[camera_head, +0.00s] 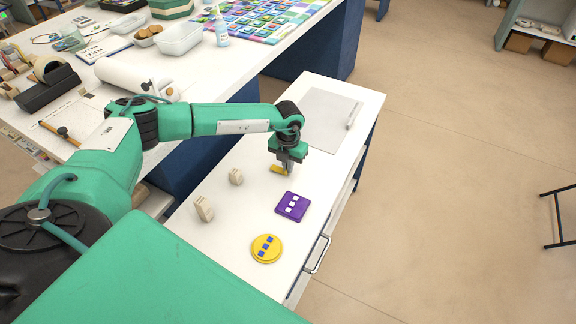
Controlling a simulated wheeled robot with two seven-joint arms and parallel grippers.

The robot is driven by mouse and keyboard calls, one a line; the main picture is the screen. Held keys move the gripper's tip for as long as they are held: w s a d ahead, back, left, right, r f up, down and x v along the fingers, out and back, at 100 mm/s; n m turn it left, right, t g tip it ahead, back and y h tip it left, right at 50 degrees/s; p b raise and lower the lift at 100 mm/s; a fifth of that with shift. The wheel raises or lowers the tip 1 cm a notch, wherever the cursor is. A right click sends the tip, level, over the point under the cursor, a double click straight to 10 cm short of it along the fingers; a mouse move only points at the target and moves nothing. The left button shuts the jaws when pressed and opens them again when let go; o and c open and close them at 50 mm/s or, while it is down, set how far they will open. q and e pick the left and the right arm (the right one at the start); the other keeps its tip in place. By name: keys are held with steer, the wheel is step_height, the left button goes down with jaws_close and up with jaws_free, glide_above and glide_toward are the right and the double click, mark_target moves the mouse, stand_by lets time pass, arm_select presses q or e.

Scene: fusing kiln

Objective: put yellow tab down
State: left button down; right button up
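The yellow tab (279,170) is a small yellow piece at the fingertips of my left gripper (287,170), low over the white cabinet top (338,82). The fingers look closed on it, and they partly hide it. I cannot tell whether the tab touches the surface. A purple square tile (283,210) with white squares lies just in front of the gripper. A yellow round disc (258,252) with blue squares lies nearer to me. My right gripper is not in view.
Two small cream blocks (236,176) (203,209) stand left of the tile. A pale grey sheet (325,115) with a light bar (354,115) lies behind the gripper. A cluttered white workbench (255,60) is at the back left. The cabinet top right of the gripper is clear.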

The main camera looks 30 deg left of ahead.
arm_select(q)
steer(key=shift+f, duration=0.35)
steer(key=shift+f, duration=0.1)
steer(key=c, duration=1.6)
jaws_free()
steer(key=shift+c, duration=0.2)
